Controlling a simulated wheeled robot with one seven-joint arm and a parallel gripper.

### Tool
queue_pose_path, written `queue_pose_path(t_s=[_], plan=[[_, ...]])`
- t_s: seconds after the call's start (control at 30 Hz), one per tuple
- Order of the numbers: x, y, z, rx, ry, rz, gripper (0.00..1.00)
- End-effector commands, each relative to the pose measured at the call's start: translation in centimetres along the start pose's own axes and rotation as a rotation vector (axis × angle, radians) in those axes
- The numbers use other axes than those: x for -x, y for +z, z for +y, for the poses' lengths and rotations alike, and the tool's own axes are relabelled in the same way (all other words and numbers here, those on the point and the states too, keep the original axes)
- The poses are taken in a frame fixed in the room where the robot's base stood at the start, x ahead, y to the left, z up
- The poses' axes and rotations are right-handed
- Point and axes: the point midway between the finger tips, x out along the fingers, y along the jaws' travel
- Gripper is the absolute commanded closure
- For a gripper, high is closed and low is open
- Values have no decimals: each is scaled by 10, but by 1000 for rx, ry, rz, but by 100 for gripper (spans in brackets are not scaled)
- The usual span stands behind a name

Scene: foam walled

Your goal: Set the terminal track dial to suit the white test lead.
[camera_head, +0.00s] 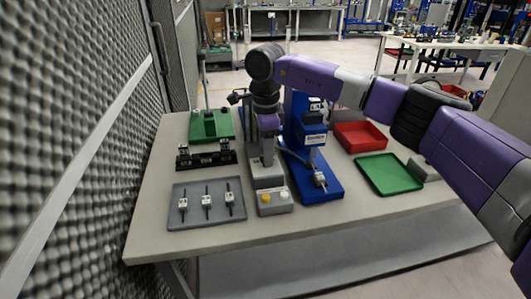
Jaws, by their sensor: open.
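My gripper (268,140) hangs from my purple arm above the middle of the table. It is open; its fingers are small and hard to make out. It is close to the blue press (312,138), which stands to its right on a blue base. A small white and dark piece (319,178) sits at the front of that base. A grey tray (178,217) at front left holds three pieces with white bodies and dark pins, such as the middle one (207,201). I cannot tell which thing is the white test lead. I cannot make out the terminal track dial or its setting.
A grey box (274,199) with a yellow and a white button stands at the front. A black rack (205,159) and green stand (210,125) are behind the tray. Red (360,136) and green (388,174) trays lie at right. A foam wall (60,130) flanks the left.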

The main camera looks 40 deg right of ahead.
Motion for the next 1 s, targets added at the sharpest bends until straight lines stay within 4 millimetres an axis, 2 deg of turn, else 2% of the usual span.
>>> queue_pose_path(t_s=[0.13,0.4,0.43,0.6,0.7,1.0], plan=[[-10,0,0,0,0,0,48],[-12,0,0,0,0,0,48],[-12,0,0,0,0,0,50],[-12,0,0,0,0,-1,83],[-12,0,0,0,0,-1,100],[-11,0,0,-29,1,0,100]])
